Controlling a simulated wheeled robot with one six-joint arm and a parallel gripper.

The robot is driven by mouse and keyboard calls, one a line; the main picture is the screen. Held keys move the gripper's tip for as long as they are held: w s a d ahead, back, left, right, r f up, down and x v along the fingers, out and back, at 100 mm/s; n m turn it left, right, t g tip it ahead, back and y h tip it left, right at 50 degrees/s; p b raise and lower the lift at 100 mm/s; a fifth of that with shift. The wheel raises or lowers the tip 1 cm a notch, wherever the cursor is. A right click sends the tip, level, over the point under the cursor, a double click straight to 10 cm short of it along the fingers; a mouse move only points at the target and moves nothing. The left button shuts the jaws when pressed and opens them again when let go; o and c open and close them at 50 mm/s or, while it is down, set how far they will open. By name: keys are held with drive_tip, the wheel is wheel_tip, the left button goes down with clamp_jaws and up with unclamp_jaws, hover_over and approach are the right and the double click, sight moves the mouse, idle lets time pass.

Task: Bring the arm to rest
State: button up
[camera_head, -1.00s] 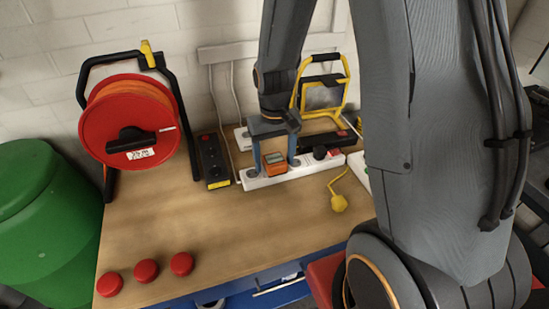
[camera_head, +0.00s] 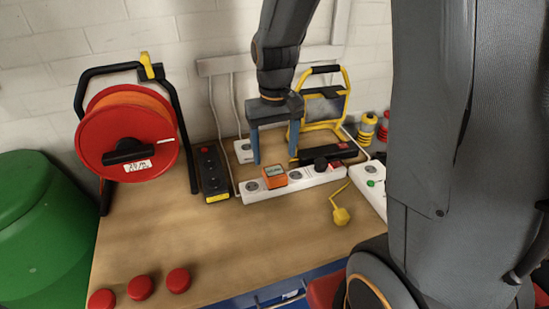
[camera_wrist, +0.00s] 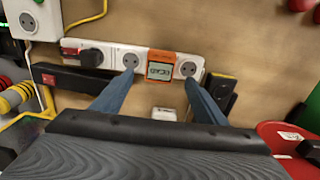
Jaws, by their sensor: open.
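My gripper (camera_head: 275,161) is open and empty, its two blue fingers pointing down above the back of the white power strip (camera_head: 300,182). The fingers stand apart from an orange meter with a small display (camera_head: 274,177), which sits on the strip near its left end. In the wrist view, the open fingers (camera_wrist: 155,92) reach toward the strip (camera_wrist: 205,63), and the orange meter (camera_wrist: 161,66) shows between them. A black plug (camera_wrist: 90,58) sits on the strip beside a red switch.
A red cable reel (camera_head: 128,130) stands at the left and a yellow-framed work lamp (camera_head: 325,105) behind the strip. A black power strip (camera_head: 210,170), a yellow plug (camera_head: 341,216) and red caps (camera_head: 140,287) lie on the bench. The bench's middle is clear.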

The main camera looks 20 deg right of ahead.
drive_tip(key=shift+r, duration=0.1)
drive_tip(key=s+f+t+b, duration=0.1)
drive_tip(key=s+f+b, duration=0.1)
drive_tip(key=s, duration=0.7)
drive_tip(key=shift+f, duration=0.15)
